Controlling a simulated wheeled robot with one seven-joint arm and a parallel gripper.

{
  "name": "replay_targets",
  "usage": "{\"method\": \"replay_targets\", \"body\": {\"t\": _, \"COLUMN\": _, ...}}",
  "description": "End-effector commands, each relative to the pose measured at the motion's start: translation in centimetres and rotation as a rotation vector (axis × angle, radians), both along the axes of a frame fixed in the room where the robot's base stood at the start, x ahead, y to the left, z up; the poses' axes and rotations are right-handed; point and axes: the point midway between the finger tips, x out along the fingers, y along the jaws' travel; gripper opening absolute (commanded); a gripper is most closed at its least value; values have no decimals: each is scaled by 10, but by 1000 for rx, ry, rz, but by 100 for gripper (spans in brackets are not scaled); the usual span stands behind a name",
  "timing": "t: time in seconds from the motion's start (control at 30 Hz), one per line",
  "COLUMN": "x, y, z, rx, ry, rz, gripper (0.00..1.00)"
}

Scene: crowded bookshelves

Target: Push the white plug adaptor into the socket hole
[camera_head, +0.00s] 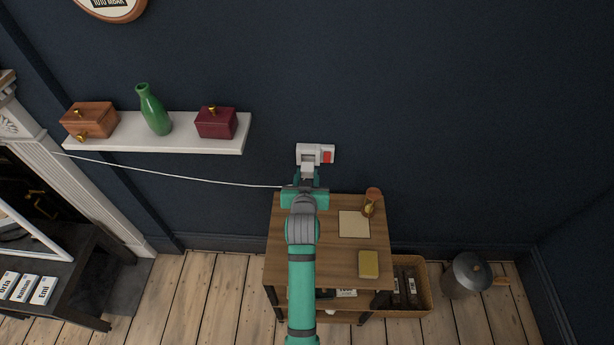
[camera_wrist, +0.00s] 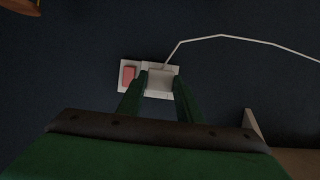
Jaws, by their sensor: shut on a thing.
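The white socket plate (camera_head: 328,149) is on the dark blue wall above the small wooden table, with a red switch (camera_head: 326,156) on its right side in the head view. In the wrist view the plate (camera_wrist: 126,90) shows with the red switch (camera_wrist: 129,76) at left. My gripper (camera_head: 307,178) is in front of the plate, with its fingers shut on the white plug adaptor (camera_wrist: 160,81). The adaptor overlaps the plate in the wrist view. Its pins and the socket hole are hidden, so I cannot tell whether it is inserted. A white cable (camera_wrist: 225,38) runs from the adaptor.
Below my gripper is a wooden table (camera_head: 288,235) with a paper sheet (camera_head: 354,224), a yellow block (camera_head: 369,264) and an hourglass-like item (camera_head: 370,203). A white shelf (camera_head: 190,146) at left holds two boxes and a green vase (camera_head: 153,110). The wall at right is clear.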

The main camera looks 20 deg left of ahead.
Motion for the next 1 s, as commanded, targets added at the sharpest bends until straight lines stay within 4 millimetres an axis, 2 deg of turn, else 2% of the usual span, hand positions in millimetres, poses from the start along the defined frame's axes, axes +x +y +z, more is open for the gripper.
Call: {"method": "replay_targets", "body": {"t": 1.0, "x": 21, "y": 6, "z": 0, "rx": 0, "ry": -1, "rz": 0, "gripper": 10}}
